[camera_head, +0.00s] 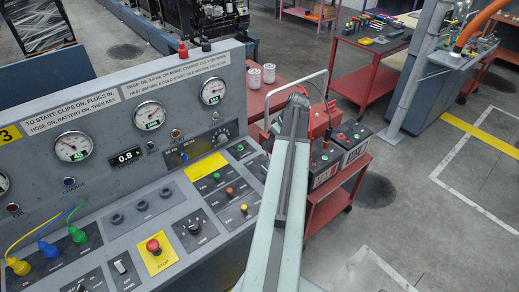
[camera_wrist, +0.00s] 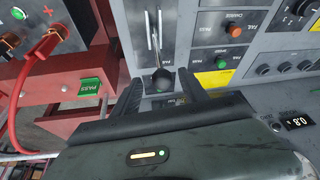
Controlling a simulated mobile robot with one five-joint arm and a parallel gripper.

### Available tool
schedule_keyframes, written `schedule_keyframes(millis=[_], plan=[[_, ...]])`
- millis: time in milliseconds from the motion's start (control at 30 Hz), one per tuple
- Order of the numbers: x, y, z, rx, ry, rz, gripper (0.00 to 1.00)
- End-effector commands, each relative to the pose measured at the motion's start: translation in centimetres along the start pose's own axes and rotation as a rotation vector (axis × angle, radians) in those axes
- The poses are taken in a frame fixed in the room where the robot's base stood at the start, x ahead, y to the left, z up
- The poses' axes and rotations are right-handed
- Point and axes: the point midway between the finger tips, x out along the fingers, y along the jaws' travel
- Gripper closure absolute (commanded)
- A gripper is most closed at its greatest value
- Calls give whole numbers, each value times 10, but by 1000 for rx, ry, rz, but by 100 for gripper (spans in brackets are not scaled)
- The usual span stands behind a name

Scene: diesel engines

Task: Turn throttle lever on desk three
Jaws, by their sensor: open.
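Desk three (camera_head: 150,210) is the grey sloping console with a yellow "3" label, on the left in the head view. In the wrist view the throttle lever (camera_wrist: 163,80) has a dark round knob and a pale shaft beside a slot in the grey panel. My gripper (camera_wrist: 159,78) is open, with one dark finger on each side of the knob in the picture. I see gaps beside the knob, but cannot tell its depth between the fingers. In the head view my arm covers the lever area, and the fingers are not clearly visible.
Gauges (camera_head: 72,146) line the console's upright back panel. A red stop button (camera_head: 153,246) and several small knobs sit on the slope. A red cart with batteries (camera_head: 350,142) stands close to the console's right end. A green PASS tag (camera_wrist: 89,87) is left of my fingers.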

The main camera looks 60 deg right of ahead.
Motion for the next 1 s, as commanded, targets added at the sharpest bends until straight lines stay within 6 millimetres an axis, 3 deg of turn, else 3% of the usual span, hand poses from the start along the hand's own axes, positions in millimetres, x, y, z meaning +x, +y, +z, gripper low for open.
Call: schedule_keyframes(millis=[167, 600, 900, 1000], plan=[[10, -2, -1, -5, -1, -2, 49], [80, -4, -3, -9, -1, -4, 49], [80, -5, -5, -9, -1, -4, 49], [80, -5, -5, -9, -1, -4, 76]])
